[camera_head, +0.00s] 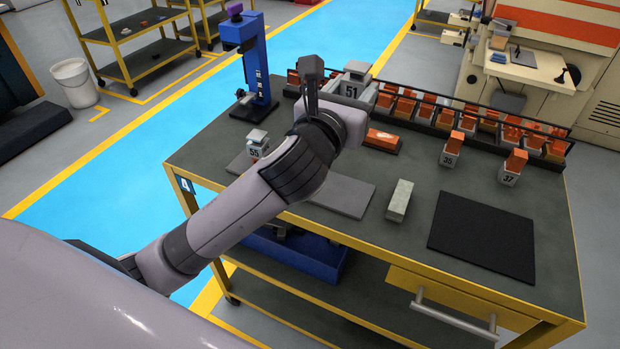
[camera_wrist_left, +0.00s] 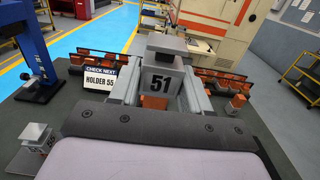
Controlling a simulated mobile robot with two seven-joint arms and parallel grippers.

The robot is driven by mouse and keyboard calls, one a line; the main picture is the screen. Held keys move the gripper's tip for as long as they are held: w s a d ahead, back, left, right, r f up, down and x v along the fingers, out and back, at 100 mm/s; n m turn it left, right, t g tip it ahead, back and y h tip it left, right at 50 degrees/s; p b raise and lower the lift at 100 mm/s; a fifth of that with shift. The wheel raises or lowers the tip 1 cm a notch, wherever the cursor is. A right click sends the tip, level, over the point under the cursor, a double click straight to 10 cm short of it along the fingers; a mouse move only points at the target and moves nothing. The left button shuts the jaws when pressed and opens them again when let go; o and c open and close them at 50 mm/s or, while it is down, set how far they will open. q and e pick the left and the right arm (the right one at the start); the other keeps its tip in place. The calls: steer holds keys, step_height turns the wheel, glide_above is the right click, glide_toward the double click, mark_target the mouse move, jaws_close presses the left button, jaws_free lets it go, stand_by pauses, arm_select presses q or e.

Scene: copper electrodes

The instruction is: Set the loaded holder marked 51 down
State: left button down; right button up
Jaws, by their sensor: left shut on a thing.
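The holder marked 51 (camera_head: 351,91) is a pale grey block with a darker grey block on top. It is upright at the far side of the table, near the left part of the rack. My left gripper (camera_wrist_left: 162,88) is shut on it, one finger on each side of it in the left wrist view, where the number 51 faces the camera. My left arm hides part of it and the table below it in the head view. I cannot tell whether its base touches the table (camera_head: 400,235). My right gripper is not in view.
A rack (camera_head: 447,118) of orange blocks lines the back edge. Holder 55 (camera_head: 257,148) and a blue stand (camera_head: 256,65) are at left. Holders 35 (camera_head: 451,150) and 37 (camera_head: 512,170) stand right. A sign (camera_wrist_left: 102,80) reads "CHECK NEXT HOLDER 55". A dark mat (camera_head: 483,236) lies bare.

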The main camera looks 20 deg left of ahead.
arm_select(q)
step_height(320, 180, down, 16)
steer(key=b, duration=0.4)
steer(key=shift+r, duration=0.25)
steer(key=shift+f+b, duration=0.75)
steer(key=shift+f, duration=1.25)
steer(key=shift+f, duration=0.1)
steer(key=c, duration=0.9)
jaws_free()
steer(key=shift+f, duration=0.25)
steer(key=shift+c, duration=0.2)
steer(key=o, duration=0.4)
steer(key=shift+o, duration=0.2)
steer(key=shift+r, duration=0.1)
steer(key=shift+r, duration=0.15)
steer(key=s, duration=1.2)
steer(key=shift+a, duration=0.25)
